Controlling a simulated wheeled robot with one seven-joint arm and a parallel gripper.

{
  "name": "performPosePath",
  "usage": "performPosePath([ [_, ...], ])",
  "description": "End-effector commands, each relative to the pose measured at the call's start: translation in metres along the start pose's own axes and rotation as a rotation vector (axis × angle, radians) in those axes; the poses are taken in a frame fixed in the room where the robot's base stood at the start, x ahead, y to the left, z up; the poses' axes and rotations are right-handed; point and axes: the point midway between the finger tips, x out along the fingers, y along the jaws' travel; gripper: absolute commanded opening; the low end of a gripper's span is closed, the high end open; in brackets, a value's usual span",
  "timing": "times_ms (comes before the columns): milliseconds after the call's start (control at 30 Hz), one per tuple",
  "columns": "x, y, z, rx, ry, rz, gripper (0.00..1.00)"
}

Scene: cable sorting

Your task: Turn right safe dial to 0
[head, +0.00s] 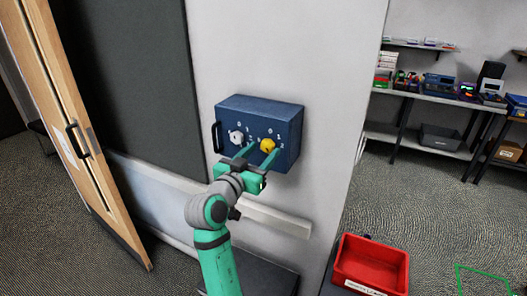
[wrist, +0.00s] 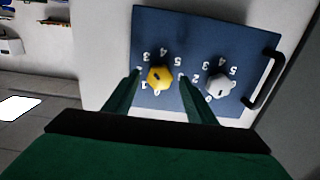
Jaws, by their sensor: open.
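The blue safe (head: 290,113) is fixed to the wall, with a white dial on its left and a yellow right dial (head: 267,145) beside it. In the wrist view the safe (wrist: 190,25) appears turned round, so the yellow dial (wrist: 160,77) is left of the white dial (wrist: 220,83). My gripper (head: 265,150) is open, its two fingers on either side of the yellow dial. In the wrist view a small gap shows between each finger and the dial. Numbers ring both dials. I cannot tell clearly which number the yellow dial points to.
A black handle (head: 217,137) sticks out at the safe's left edge; it also shows in the wrist view (wrist: 265,80). A red bin (head: 371,262) stands low at the right. Shelves (head: 440,150) with several items are behind. A wooden door (head: 75,120) is at the left.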

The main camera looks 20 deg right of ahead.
Motion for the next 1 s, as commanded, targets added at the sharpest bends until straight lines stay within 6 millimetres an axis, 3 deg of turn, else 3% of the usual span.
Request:
performPosePath([
  [133, 0.0099, 0.0, 0.0007, 0.0, -0.002, 0.0, 0.51],
  [433, 0.0121, -0.0001, 0.0006, 0.0, -0.001, -0.001, 0.51],
  [467, 0.0121, -0.0002, 0.0006, 0.0, -0.001, -0.001, 0.48],
  [633, 0.0119, -0.0002, 0.0007, 0.0, -0.001, -0.001, 0.1],
  [1000, 0.0117, -0.0003, 0.0007, -0.046, -0.001, -0.001, 0.1],
])
